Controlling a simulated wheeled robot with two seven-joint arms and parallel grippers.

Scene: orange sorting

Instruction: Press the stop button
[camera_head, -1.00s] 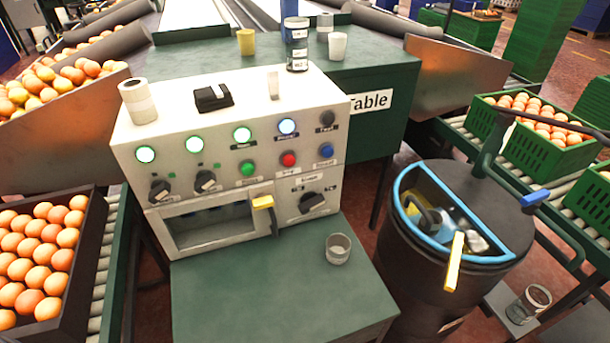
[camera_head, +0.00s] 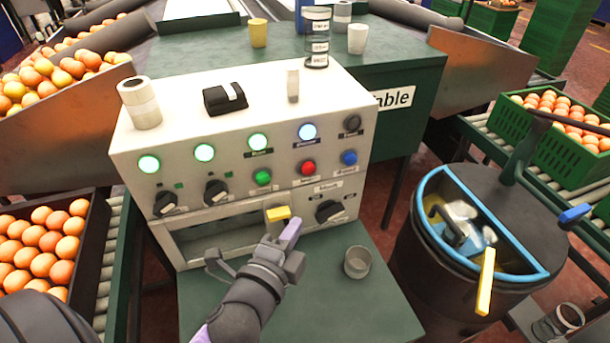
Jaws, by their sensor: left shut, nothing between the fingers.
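A white control panel box (camera_head: 180,245) stands on the green table. Its front has a red button (camera_head: 308,168), with a green button (camera_head: 263,177) to its left and a blue button (camera_head: 349,158) to its right. The small label under the red button is too small to read. My left gripper (camera_head: 292,230) is shut and empty, in front of the lower panel. My right gripper is not in view.
A glass (camera_head: 357,262) stands on the green table (camera_head: 390,310), right of my left gripper. A black dial (camera_head: 330,211) is on the panel below the red button. A dark bin (camera_head: 415,260) with a blue rim stands to the right.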

